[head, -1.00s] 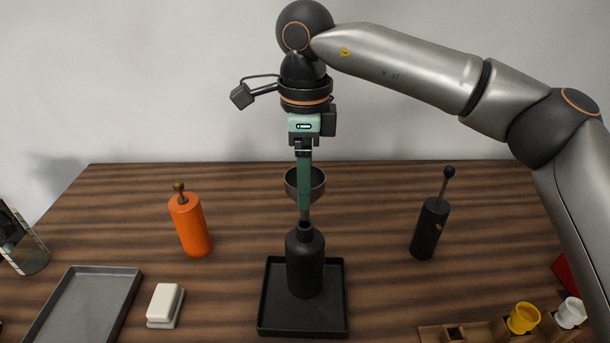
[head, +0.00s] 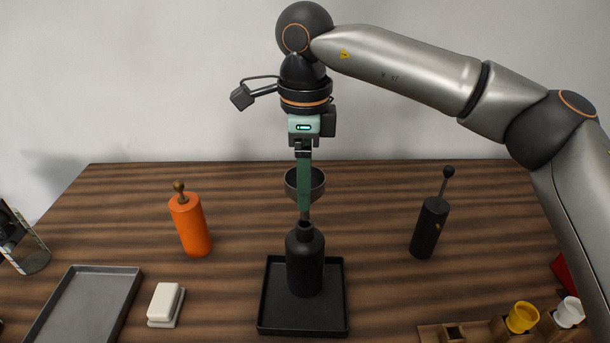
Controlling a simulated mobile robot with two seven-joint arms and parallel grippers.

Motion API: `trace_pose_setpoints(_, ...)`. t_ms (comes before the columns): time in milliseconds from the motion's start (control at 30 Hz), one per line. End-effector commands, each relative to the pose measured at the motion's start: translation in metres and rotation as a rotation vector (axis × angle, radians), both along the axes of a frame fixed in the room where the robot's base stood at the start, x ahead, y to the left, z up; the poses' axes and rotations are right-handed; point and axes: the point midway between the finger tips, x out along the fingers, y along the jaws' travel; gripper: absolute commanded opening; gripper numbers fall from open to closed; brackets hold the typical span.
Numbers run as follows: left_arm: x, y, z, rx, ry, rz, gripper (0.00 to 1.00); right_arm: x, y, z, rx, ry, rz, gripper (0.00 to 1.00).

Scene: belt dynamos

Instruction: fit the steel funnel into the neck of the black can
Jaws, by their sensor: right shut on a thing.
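The steel funnel (head: 318,186) is a small grey cone held upright above the black can. My right gripper (head: 304,203) comes down from above, shut on the funnel, its green fingers covering the middle of the cone. The black can (head: 305,267) stands upright on a black tray (head: 338,322), its open neck facing up. The funnel's lower end is right at or just above the neck; I cannot tell whether its tip is inside. My left gripper is not in view.
An orange cylinder (head: 190,228) with a knob stands left, a black cylinder (head: 430,228) with a ball-topped rod right. A grey tray (head: 85,310), a white block (head: 164,304) and a glass (head: 22,245) are at left. A wooden rack (head: 480,331) with cups is front right.

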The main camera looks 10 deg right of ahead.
Motion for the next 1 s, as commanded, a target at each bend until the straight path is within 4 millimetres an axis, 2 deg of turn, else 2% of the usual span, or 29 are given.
trace_pose_setpoints(333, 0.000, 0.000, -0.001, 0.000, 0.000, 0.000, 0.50, 0.000, 0.000, -0.001, 0.001, 0.000, 0.000, 0.20)
trace_pose_setpoints(1000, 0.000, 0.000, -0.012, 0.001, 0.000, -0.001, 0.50, 0.000, 0.000, -0.018, 0.001, 0.000, 0.000, 0.20)
